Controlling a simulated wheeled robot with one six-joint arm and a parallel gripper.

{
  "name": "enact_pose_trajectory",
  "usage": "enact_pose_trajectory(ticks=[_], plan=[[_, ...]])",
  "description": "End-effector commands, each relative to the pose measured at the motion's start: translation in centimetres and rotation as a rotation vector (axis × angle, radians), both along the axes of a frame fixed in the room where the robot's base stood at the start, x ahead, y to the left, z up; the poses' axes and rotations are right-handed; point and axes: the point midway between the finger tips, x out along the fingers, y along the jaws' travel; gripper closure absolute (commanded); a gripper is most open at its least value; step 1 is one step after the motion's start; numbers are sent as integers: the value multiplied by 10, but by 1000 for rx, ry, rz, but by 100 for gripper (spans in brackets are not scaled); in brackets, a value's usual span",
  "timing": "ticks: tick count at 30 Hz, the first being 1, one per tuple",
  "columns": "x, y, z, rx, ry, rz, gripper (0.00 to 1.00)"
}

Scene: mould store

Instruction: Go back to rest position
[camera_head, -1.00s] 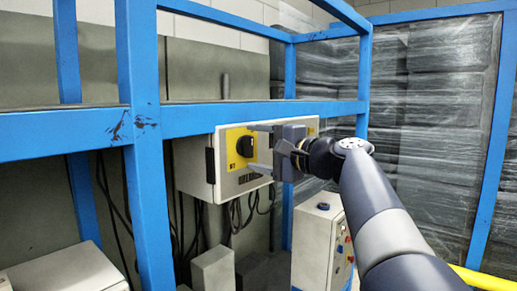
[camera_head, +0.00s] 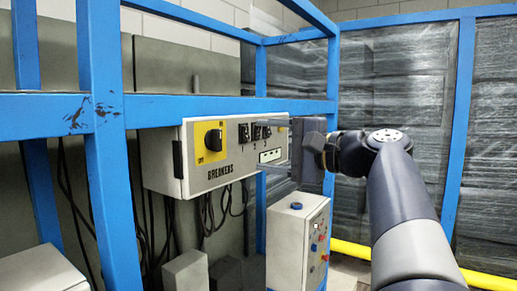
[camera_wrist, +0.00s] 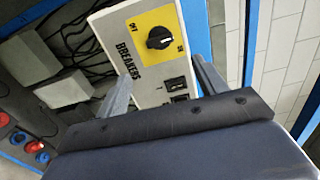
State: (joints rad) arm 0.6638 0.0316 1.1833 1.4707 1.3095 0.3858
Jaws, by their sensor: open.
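My gripper (camera_head: 272,144) is open and empty, its two fingers pointing left in the head view. It is in front of the right part of a pale breaker box (camera_head: 222,178), and hides some of it. The box carries a black rotary knob (camera_head: 213,140) on a yellow plate and several small black breakers (camera_head: 250,132). In the wrist view the fingers (camera_wrist: 160,88) spread in front of the box, and the knob (camera_wrist: 160,38) on its yellow plate lies beyond them. The knob is apart from the fingers.
A blue frame (camera_head: 105,160) stands close at the left, with a horizontal beam behind the gripper. A control cabinet (camera_head: 297,240) with coloured buttons stands below the gripper. Wrapped stacks (camera_head: 400,90) fill the back right. A yellow rail (camera_head: 350,249) runs low at the right.

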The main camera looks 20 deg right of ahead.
Motion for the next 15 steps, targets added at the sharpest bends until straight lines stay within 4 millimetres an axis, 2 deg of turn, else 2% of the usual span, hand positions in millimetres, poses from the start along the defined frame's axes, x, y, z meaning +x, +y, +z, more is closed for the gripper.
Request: enact_pose_trajectory(ticks=[11,15], plan=[[-1,0,1,-1,-1,1,33],[5,5,1,0,0,4,33]])
